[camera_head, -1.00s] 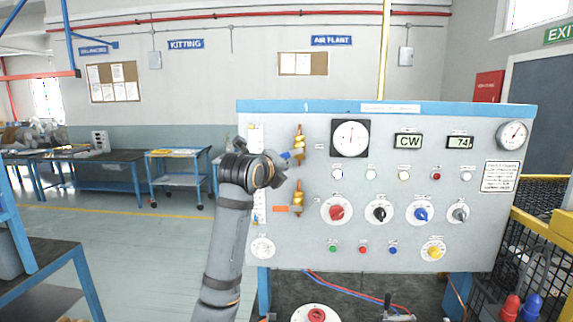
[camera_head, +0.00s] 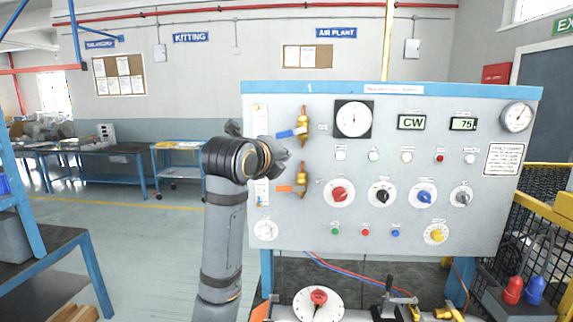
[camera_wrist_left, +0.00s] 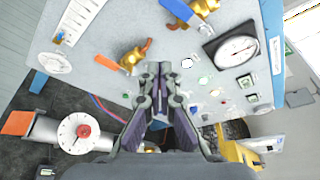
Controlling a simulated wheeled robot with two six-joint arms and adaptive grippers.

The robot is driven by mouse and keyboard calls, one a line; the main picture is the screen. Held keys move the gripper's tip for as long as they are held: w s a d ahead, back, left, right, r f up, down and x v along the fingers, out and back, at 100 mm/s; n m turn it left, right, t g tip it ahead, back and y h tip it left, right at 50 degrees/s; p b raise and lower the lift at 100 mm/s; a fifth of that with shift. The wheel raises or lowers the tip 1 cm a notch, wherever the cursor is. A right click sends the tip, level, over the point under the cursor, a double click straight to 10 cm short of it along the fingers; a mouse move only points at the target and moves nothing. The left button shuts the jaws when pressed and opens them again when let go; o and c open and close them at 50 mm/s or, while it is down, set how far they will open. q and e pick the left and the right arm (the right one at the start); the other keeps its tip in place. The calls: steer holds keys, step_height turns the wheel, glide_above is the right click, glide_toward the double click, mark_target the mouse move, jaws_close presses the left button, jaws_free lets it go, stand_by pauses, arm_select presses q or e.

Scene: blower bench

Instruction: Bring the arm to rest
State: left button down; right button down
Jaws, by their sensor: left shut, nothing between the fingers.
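My left arm rises from the bottom of the head view. Its left gripper (camera_head: 283,160) is in front of the panel's left side, seen mostly from behind. In the left wrist view the gripper (camera_wrist_left: 160,68) has its fingers together, with nothing between them. The control panel (camera_head: 400,210) stands behind it. A brass valve with a blue lever (camera_head: 304,122) is just above the gripper; one with an orange lever (camera_head: 301,181) is just below. Both valves show in the left wrist view, and the fingertips look apart from them. My right gripper is not in view.
The panel carries a round gauge (camera_head: 353,119), two displays reading CW and 75, knobs and small buttons. A red-knobbed dial (camera_head: 318,300) is on the bench below. A blue trolley (camera_head: 178,162) and a dark table (camera_head: 110,167) stand behind left. Open floor lies left of my arm.

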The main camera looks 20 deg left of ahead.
arm_select(q)
steer(key=shift+s+d+r, duration=0.15)
steer(key=shift+s+r, duration=0.05)
steer(key=shift+s, duration=0.25)
steer(key=shift+s+d+r, duration=0.1)
steer(key=shift+s+r, duration=0.05)
steer(key=shift+s, duration=0.25)
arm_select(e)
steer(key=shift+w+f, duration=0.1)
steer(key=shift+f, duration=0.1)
arm_select(q)
steer(key=shift+w+a+f, duration=0.1)
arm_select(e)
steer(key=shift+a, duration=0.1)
